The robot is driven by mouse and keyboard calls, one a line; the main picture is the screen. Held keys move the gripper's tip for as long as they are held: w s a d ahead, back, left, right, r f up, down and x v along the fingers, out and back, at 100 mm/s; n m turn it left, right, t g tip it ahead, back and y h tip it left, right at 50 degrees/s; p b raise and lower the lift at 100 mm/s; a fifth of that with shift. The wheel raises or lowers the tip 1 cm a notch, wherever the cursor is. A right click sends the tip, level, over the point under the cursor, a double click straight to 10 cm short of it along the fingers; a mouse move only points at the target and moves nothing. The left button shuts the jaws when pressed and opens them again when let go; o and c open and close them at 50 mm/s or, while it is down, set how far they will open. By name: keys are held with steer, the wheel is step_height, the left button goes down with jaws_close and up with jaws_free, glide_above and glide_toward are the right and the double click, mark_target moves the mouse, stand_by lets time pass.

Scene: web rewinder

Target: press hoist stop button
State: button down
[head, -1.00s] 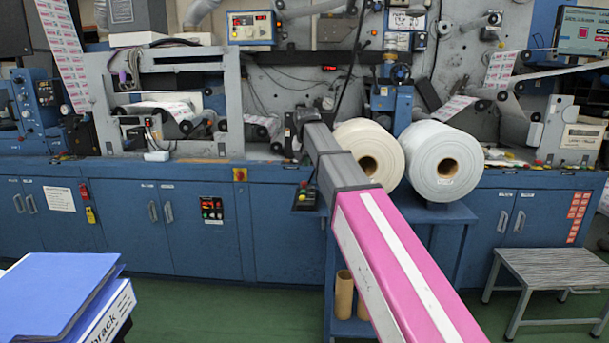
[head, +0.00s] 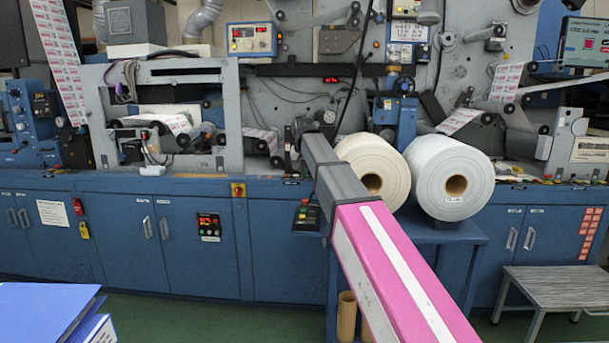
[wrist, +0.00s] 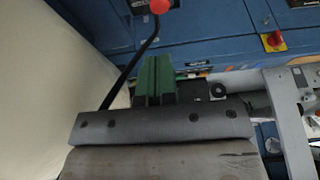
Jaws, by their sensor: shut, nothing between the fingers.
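A small black control box (head: 307,216) with a red and a green button shows in the head view, just left of my arm, low in front of the blue machine. Its labels are too small to read. My gripper shows in the wrist view (wrist: 155,64) as two green fingers closed together, empty. Its fingertips are hidden behind the arm in the head view. A red round knob (wrist: 160,6) on a bent black rod shows beyond the fingers, apart from them. I cannot tell whether it belongs to the control box.
A white roll (head: 450,180) and a cream roll (head: 372,165) sit on a blue stand right of my arm. A red switch on a yellow plate (head: 238,190) is on the machine. A blue binder (head: 45,310) is at lower left, a grey step (head: 555,285) at right.

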mark_target(305, 200)
steer(key=x, duration=1)
steer(key=shift+s, duration=0.25)
steer(key=shift+x, duration=0.85)
steer(key=shift+s, duration=0.15)
steer(key=shift+f, duration=1.15)
steer(key=v, duration=1.4)
steer(key=shift+w+r, duration=0.25)
steer(key=shift+w, duration=0.1)
